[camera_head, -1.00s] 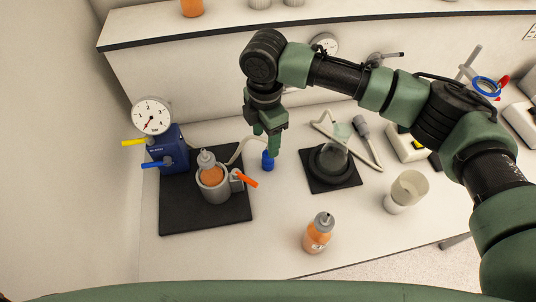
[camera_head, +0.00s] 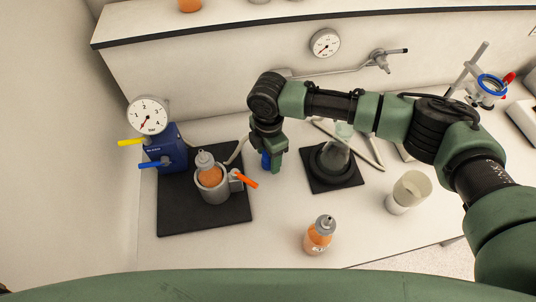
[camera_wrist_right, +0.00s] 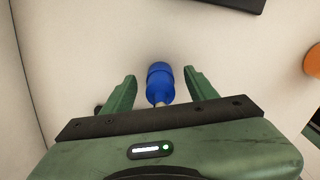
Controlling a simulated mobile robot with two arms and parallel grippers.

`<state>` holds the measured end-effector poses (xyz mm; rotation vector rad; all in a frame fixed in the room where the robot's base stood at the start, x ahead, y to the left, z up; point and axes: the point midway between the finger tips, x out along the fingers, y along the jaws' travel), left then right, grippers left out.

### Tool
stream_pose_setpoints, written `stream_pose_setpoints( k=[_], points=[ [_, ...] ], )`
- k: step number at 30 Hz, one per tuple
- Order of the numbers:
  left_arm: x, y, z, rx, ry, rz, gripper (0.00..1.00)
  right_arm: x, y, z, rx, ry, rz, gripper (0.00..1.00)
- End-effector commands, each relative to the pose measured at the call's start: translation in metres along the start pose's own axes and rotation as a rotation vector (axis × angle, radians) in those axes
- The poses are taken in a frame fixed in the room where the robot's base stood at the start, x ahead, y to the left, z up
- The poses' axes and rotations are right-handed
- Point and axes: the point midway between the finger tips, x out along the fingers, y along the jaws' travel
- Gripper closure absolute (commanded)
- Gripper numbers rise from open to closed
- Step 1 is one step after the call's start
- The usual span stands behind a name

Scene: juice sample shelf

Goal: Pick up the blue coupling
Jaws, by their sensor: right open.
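The blue coupling (camera_wrist_right: 160,82) is between the two open fingers of my right gripper (camera_wrist_right: 160,88) in the right wrist view, with a gap on each side. In the head view the blue coupling (camera_head: 266,160) shows partly behind the fingers of my right gripper (camera_head: 270,163), which points down at the bench. A pale hose end shows at the coupling's near end in the wrist view. My left gripper is not in view.
Left of the gripper, a black mat (camera_head: 180,218) holds a grey cup with an orange bottle (camera_head: 209,174) and an orange lever (camera_head: 243,179). A blue pump with a gauge (camera_head: 148,116) stands behind. A glass flask (camera_head: 334,158) stands right. Another orange bottle (camera_head: 319,234) stands in front.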

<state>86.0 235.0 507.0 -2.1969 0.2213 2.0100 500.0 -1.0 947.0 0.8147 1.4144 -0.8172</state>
Motion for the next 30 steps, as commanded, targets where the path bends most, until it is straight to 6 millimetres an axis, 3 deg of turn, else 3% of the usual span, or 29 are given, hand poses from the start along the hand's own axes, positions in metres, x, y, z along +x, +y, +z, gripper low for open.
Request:
stream_pose_setpoints(
  k=[6,8,12,13,23,30],
  points=[
    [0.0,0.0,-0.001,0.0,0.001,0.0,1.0,0.002,0.0,0.0,-0.001,0.0,0.001,0.42],
    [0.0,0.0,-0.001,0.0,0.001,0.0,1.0,0.001,0.001,0.0,-0.001,0.0,0.001,0.56],
    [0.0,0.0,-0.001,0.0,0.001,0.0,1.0,0.001,0.0,0.0,-0.001,0.0,0.001,0.95],
    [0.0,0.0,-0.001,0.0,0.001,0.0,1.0,0.001,0.0,0.0,-0.001,0.0,0.001,1.0],
    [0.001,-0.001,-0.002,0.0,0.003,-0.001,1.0,-0.001,0.001,0.0,-0.001,0.0,0.002,1.0],
    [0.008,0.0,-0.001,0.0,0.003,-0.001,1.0,-0.025,0.002,0.0,-0.002,0.0,0.006,1.0]
  ],
)
